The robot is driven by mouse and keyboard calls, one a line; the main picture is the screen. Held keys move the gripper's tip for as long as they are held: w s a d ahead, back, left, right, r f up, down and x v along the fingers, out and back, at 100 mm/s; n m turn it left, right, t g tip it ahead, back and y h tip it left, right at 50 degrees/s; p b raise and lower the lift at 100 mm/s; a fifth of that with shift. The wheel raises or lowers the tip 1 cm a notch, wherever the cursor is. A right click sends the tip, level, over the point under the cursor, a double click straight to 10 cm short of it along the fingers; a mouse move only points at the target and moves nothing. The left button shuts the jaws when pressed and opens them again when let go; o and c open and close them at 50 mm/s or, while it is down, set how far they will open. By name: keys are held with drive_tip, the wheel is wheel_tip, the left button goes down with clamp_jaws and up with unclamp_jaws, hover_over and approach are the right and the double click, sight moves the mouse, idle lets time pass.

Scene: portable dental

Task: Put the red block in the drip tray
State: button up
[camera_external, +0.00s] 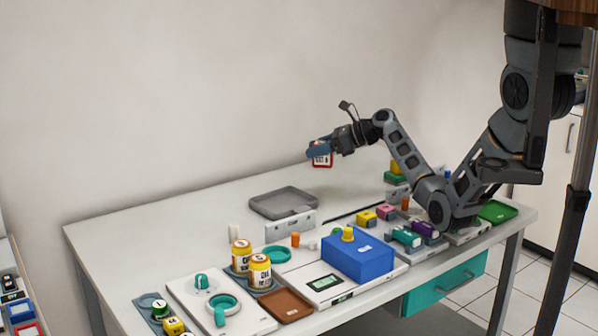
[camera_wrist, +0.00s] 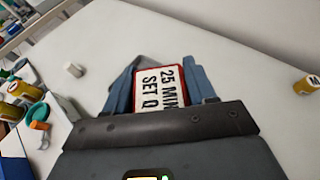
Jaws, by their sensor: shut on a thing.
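The red block (camera_external: 322,160), with a white label on its face, is in my gripper (camera_external: 319,151), held in the air above the back of the table. In the wrist view, the block (camera_wrist: 163,90) has a red edge and a label reading "25 MIN SET Q"; it sits between the blue fingers of my gripper (camera_wrist: 160,92), which are shut on it. A shallow grey tray (camera_external: 267,206) lies on the table below and left of my gripper and looks empty; its label plate is too small to read, so I cannot tell for sure that it is the drip tray.
A brown tray (camera_external: 287,305) is at the front and a green tray (camera_external: 497,211) at the right. Yellow jars (camera_external: 260,272), a blue box (camera_external: 357,258) and several small coloured blocks crowd the front. The table's back left is clear.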

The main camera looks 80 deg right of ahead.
drive_tip(key=w+a+f, duration=0.2)
drive_tip(key=w, duration=0.1)
drive_tip(key=w+a+f, duration=0.2)
drive_tip(key=w, duration=0.1)
drive_tip(key=w+a+f, duration=0.2)
drive_tip(key=w, duration=0.1)
drive_tip(key=shift+w+f, duration=0.2)
drive_tip(key=shift+f, duration=0.15)
drive_tip(key=shift+w+a+f, duration=0.1)
drive_tip(key=shift+f, duration=1.95)
drive_tip(key=shift+f, duration=0.1)
drive_tip(key=o, duration=1.1)
drive_tip(key=v, duration=1.2)
drive_tip(key=shift+p, duration=0.35)
